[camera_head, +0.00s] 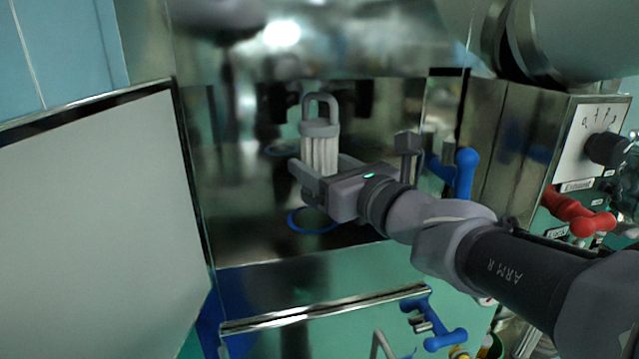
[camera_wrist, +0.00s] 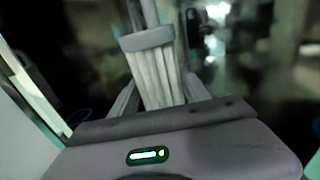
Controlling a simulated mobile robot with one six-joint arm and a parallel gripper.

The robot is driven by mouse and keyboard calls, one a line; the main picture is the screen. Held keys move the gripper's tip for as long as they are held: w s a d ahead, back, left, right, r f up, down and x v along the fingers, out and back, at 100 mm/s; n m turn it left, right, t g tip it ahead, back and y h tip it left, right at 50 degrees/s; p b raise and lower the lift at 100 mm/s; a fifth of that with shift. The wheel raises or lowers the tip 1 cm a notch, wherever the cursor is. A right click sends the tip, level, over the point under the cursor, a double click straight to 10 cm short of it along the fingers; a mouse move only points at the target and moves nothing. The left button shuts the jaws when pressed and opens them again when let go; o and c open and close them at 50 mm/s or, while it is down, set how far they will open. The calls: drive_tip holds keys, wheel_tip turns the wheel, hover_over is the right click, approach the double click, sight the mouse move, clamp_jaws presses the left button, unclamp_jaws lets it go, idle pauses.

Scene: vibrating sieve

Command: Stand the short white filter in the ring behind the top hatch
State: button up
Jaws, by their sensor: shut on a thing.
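The short white filter (camera_head: 319,152) has pleated white sides, a grey collar and a loop handle on top. It is upright inside the open hatch bay. My gripper (camera_head: 312,182) is shut on its lower part, and the filter also shows between the fingers in the wrist view (camera_wrist: 155,70). A blue-edged ring (camera_head: 312,222) lies on the bay floor below and slightly left of my gripper. Another dark round ring (camera_head: 282,148) shows farther back, to the left of the filter. The filter's bottom end is hidden by my gripper.
The open hatch door (camera_head: 95,200) stands at the left. A blue handle (camera_head: 465,172) is at the bay's right edge, near my wrist. Red handles (camera_head: 580,213) and a knob panel (camera_head: 590,145) are on the right. A lower hatch with a blue handle (camera_head: 435,325) is below.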

drive_tip(key=w+f, duration=0.1)
drive_tip(key=f, duration=0.1)
drive_tip(key=w+f+p, duration=0.1)
drive_tip(key=w+f, duration=0.1)
drive_tip(key=w+a+f, duration=0.1)
drive_tip(key=f, duration=0.1)
drive_tip(key=shift+w+a+f, duration=0.1)
drive_tip(key=shift+w+f, duration=0.05)
drive_tip(key=shift+f, duration=0.05)
drive_tip(key=shift+w+f, duration=0.2)
drive_tip(key=shift+w, duration=0.05)
drive_tip(key=shift+s+f, duration=0.1)
drive_tip(key=shift+f, duration=0.05)
drive_tip(key=o, duration=1.1)
drive_tip(key=shift+s, duration=0.1)
drive_tip(key=o, duration=0.4)
